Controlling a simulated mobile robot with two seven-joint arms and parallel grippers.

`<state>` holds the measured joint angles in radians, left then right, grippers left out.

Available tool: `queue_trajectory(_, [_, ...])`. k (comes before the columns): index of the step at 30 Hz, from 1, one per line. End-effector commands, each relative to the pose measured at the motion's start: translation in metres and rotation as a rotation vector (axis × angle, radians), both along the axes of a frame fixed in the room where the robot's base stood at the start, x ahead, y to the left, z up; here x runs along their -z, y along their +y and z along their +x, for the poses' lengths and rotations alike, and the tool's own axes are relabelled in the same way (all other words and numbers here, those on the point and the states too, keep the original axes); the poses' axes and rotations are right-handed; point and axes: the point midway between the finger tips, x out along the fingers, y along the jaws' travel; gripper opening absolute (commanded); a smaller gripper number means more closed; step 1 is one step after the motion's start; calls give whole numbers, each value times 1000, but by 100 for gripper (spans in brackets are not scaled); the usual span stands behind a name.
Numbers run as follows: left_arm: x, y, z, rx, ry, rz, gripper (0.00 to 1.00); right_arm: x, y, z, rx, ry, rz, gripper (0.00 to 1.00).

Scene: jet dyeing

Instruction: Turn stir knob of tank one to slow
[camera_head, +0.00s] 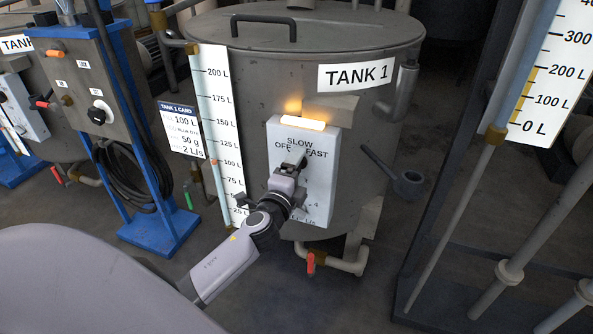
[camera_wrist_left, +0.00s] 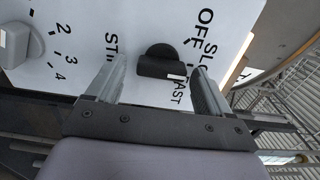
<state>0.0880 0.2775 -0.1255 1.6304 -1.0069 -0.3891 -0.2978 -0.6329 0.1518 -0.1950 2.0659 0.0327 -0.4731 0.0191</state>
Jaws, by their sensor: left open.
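The white control panel (camera_head: 312,150) on tank one (camera_head: 345,60) carries the labels OFF, SLOW and FAST. In the left wrist view the dark stir knob (camera_wrist_left: 165,58) sits on the panel next to the STIR label. Its white mark is on the side toward FAST. My left gripper (camera_head: 292,165) is at the panel, in front of the knob, and hides most of it in the head view. In the left wrist view my gripper (camera_wrist_left: 158,82) is open, with one finger on each side of the knob. Contact cannot be told. My right gripper is not in view.
A second, lighter knob (camera_wrist_left: 20,45) with numbers beside it is on the same panel. A lit orange lamp (camera_head: 303,124) tops the panel. A grey handle (camera_head: 405,182) sticks out to the right. The level scale (camera_head: 215,120) stands left. A blue-framed stand (camera_head: 150,215) is farther left.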

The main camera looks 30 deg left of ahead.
Motion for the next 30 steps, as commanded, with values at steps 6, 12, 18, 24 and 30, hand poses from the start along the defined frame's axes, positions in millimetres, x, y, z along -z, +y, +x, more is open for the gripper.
queue_trajectory(6, [0, -4, -13, 1, 1, -2, 81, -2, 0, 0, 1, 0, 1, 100])
queue_trajectory(12, [1, -10, -40, 0, 2, -1, 81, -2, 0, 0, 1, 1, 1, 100])
queue_trajectory(18, [1, -15, -61, 0, 2, -1, 81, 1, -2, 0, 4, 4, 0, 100])
queue_trajectory(24, [0, -17, -70, 0, 0, 1, 81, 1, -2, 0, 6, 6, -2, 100])
queue_trajectory(30, [0, -17, -70, 0, 0, 1, 81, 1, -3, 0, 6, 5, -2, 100])
